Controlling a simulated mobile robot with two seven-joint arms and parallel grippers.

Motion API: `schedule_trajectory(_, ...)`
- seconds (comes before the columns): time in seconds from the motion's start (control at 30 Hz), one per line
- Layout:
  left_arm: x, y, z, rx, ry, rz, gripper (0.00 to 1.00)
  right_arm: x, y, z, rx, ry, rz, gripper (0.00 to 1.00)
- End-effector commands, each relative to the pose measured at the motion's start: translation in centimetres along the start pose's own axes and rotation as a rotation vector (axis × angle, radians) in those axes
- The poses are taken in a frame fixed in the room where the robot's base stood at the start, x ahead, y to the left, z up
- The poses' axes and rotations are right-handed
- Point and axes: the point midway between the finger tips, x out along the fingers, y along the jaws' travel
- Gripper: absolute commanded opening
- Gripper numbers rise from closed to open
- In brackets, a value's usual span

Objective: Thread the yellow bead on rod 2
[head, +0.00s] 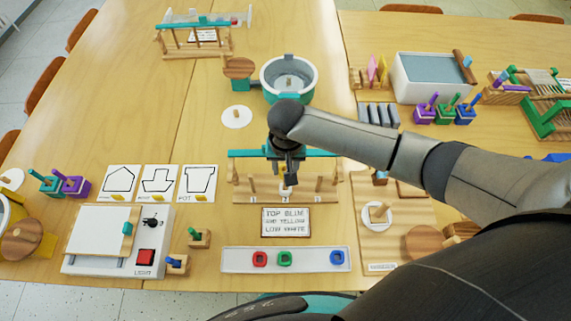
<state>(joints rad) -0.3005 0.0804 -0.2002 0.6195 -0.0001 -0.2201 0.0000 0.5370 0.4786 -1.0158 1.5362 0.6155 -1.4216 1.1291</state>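A wooden rack (242,190) with a teal bar and several upright rods stands in the middle of the table. My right gripper (286,168) points down over the middle of the rack, in front of the teal bar. It covers most of the middle rod, and a small white piece (290,179) shows just below the fingers. I cannot make out the yellow bead clearly; the fingers are too small and dark to tell whether they hold it. A card (286,222) in front reads top blue, mid yellow, low white. My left gripper is not in view.
A white tray (238,262) in front holds a red bead (260,259), a green bead (284,258) and a blue bead (337,257), with a gap between green and blue.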

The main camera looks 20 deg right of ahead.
Motion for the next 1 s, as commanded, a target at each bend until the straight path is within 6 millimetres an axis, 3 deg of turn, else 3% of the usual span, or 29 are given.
schedule_trajectory(1.0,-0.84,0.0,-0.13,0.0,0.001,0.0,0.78,0.05,-0.01,0.04,0.0,0.0,0.0,0.0)
